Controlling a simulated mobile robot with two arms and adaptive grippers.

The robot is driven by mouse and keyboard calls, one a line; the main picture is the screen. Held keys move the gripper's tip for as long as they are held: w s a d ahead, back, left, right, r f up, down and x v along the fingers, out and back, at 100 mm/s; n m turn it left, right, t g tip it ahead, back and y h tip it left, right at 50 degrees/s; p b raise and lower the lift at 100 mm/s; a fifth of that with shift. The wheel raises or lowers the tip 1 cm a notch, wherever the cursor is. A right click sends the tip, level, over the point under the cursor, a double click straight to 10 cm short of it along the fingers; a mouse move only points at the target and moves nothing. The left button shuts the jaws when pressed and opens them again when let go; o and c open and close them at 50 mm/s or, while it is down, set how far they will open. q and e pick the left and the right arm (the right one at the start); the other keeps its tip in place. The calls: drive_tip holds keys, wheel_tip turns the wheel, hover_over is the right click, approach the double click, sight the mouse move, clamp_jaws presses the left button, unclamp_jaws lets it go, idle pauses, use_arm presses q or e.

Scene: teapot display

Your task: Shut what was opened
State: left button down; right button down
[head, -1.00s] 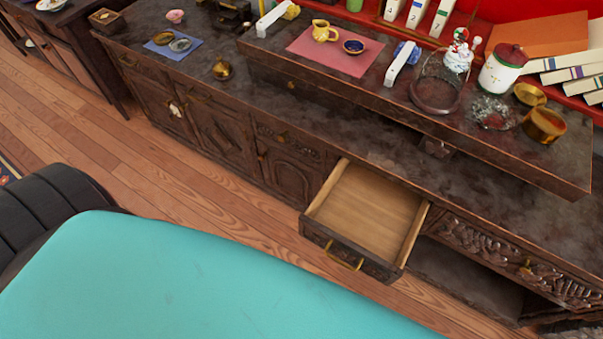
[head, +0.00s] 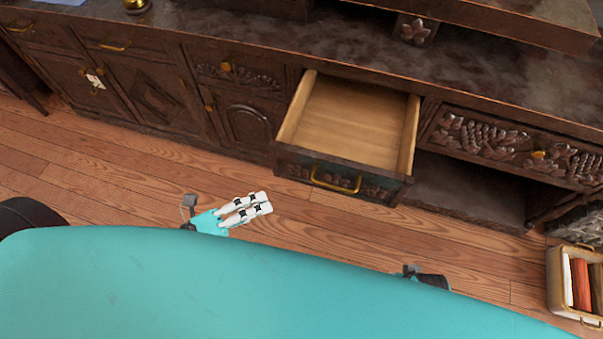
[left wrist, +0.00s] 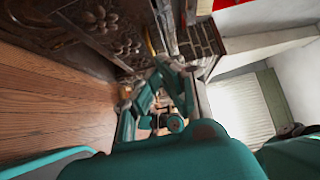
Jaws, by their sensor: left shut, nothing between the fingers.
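A drawer (head: 352,122) of the dark carved cabinet stands pulled out. Its pale wooden inside is empty. Its front panel (head: 300,170) carries a brass handle (head: 336,183). My left gripper (head: 266,203) is shut and empty, its white fingers side by side. In the head view it appears below and left of the drawer front, over the floor and apart from the handle. The left wrist view shows carved cabinet fronts (left wrist: 85,22) at its upper left; the drawer cannot be made out clearly there. My right gripper is not clearly seen.
The dark cabinet top (head: 255,40) runs along the back. Right of the drawer is an open shelf space (head: 465,185) below a carved, closed front (head: 500,140). A box (head: 575,285) with books stands at the right. Wooden floor (head: 120,185) lies clear before the cabinet.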

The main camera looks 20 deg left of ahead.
sight(321, 161)
use_arm(q)
drive_tip(key=shift+w+d, duration=1.1)
drive_tip(key=shift+w, duration=0.6)
drive_tip(key=shift+w+d, duration=1.05)
drive_tip(key=shift+w, duration=0.6)
drive_tip(key=shift+w+d, duration=1.1)
drive_tip(key=shift+w, duration=0.6)
